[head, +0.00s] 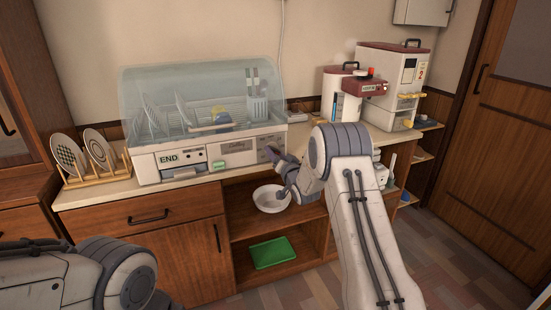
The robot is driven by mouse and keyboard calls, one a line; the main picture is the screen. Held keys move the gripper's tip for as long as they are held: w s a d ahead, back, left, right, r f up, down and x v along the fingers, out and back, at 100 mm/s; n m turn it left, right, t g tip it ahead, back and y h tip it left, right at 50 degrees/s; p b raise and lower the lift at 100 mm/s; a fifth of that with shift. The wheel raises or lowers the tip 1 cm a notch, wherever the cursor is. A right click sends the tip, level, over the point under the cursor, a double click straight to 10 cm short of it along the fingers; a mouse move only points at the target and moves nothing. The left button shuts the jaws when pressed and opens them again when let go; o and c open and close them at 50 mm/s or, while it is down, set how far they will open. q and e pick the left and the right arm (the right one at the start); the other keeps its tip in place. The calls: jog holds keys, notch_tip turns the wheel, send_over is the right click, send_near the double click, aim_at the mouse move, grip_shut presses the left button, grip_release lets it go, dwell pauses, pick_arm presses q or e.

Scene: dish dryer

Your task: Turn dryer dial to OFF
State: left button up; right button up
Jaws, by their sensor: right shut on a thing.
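The dish dryer (205,162) stands on the wooden counter, with a clear lid over its rack and a front panel below. The panel has a display (169,159) reading END at its left. My right gripper (270,153) is at the right end of the panel, its jaws shut on what appears to be the dial there. The dial is mostly hidden by the fingers, and I cannot read its setting. My left arm shows at the bottom left, with its gripper out of view.
Two plates (97,149) stand in a wooden rack to the left. A white bowl (266,199) is below my right gripper. A green tray (271,252) lies on the lower shelf. A red-and-white appliance (364,87) stands at the right.

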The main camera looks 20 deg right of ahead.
jog(key=shift+f+n+b, duration=0.1)
jog(key=shift+n+b, duration=10.8)
jog(key=shift+n, duration=1.3)
jog(key=o, duration=1.4)
jog(key=shift+c, duration=0.2)
jog(key=s, duration=1)
jog(key=shift+s+d+p, duration=0.15)
jog(key=shift+s+p, duration=0.1)
jog(key=shift+p, duration=0.1)
